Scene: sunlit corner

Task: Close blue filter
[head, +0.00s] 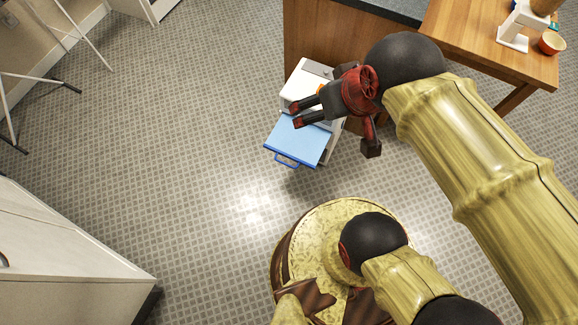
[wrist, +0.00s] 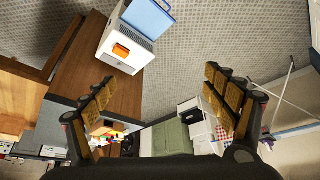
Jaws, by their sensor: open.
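The blue filter (head: 296,142) is a flat light-blue panel with a darker blue handle (head: 288,161) at its near end. It sticks out from the near side of a small white appliance (head: 300,84) in the head view. In the wrist view the blue filter (wrist: 148,17) shows at the top, joined to the white appliance (wrist: 118,66), which has an orange square on it. My gripper (head: 297,115) is open and empty, with its two fingers over the filter's far edge in the head view. Touching cannot be told. The wrist view shows my gripper (wrist: 157,80) spread wide.
A wooden cabinet (head: 330,45) stands behind the appliance. A wooden table (head: 480,45) at the upper right holds a white device (head: 514,38) and an orange bowl (head: 552,43). A white cabinet (head: 70,250) is at lower left. The tiled floor (head: 190,130) between is clear.

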